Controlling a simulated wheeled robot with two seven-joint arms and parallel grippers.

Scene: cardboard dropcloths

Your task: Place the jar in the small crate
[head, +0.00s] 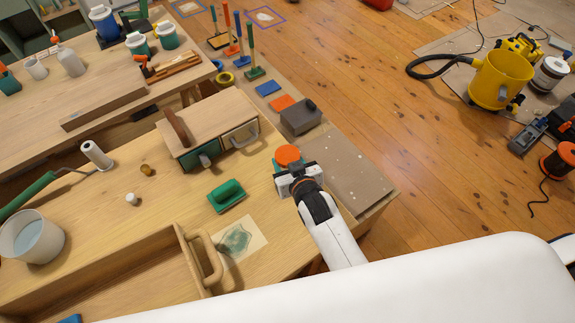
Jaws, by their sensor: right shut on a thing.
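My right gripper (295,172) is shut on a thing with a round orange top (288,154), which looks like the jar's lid. The jar's body is mostly hidden by the gripper. The gripper is over the right part of the wooden bench, beside a brown sheet. An open wooden crate (178,246) with a loop handle stands at the lower left, cut off by the frame and partly covered by my white arm. I cannot tell whether it is the small crate. My left gripper is not in view.
A wooden box (211,124) with handled drawers stands behind. A green float (227,195) and a stained card (240,239) lie between the crate and my gripper. A grey box (300,118) is at the back edge. A white bucket (31,235) stands at far left.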

